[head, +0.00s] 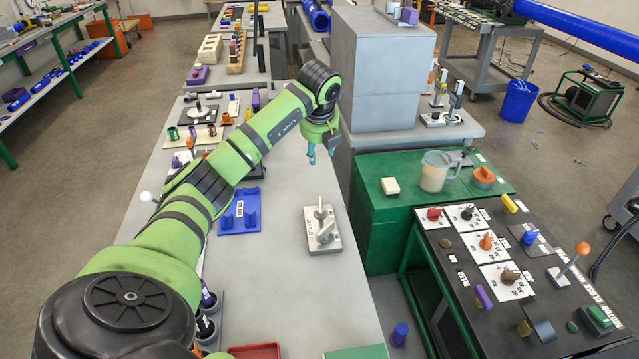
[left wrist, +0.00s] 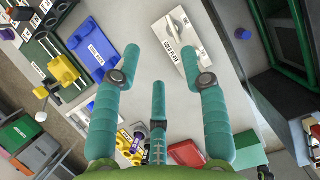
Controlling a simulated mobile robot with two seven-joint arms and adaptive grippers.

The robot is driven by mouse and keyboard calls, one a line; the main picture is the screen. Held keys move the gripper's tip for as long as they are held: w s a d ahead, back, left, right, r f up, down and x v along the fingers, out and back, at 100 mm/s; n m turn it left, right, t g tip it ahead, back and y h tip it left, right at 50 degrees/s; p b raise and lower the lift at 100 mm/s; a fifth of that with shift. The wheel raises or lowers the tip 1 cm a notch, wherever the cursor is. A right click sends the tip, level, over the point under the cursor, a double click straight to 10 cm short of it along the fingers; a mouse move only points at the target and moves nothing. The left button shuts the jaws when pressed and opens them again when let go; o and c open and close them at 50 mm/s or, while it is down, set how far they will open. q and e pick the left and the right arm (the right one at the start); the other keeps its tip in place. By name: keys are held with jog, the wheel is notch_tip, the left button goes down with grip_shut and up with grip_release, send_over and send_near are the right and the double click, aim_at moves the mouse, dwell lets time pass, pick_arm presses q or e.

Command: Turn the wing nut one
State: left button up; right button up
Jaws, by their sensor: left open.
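The wing nut (head: 325,232) appears to be the pale metal piece on a small light grey plate (head: 314,243) on the grey table. Beside it on the plate stands another upright metal piece; I cannot tell for sure which is the wing nut. In the left wrist view the labelled plate (left wrist: 168,52) lies at the top, past the right fingertip. My left gripper (head: 322,155) is in the air above and beyond the plate, apart from it. In the left wrist view its teal fingers (left wrist: 157,62) are spread and empty. My right gripper is not in view.
A blue tray (head: 238,222) lies left of the plate, and it also shows in the left wrist view (left wrist: 92,47). A tall grey block (head: 385,75) stands behind right. A black panel (head: 445,262) with knobs is at right. The table around the plate is clear.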

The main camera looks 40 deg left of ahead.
pick_arm(q)
notch_tip(320, 180, down, 8)
jog(key=b, duration=1.3)
send_over(321, 209)
jog(key=s, duration=0.2)
jog(key=f, duration=0.8)
jog(key=shift+w+d+f, duration=0.1)
jog(key=shift+w+d, duration=0.15)
jog(key=shift+d, duration=0.15)
jog(key=x, duration=0.4)
jog(key=shift+w+a+f+p, duration=0.15)
jog(key=shift+a+f+p, duration=0.05)
jog(key=shift+f+p, duration=0.15)
jog(key=shift+w+a+f, duration=0.1)
jog(key=shift+a+f, duration=0.05)
jog(key=shift+f, duration=0.25)
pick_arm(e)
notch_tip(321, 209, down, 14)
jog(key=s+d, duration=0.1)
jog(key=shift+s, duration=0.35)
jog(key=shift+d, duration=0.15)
pick_arm(q)
jog(key=shift+c, duration=0.8)
grip_shut()
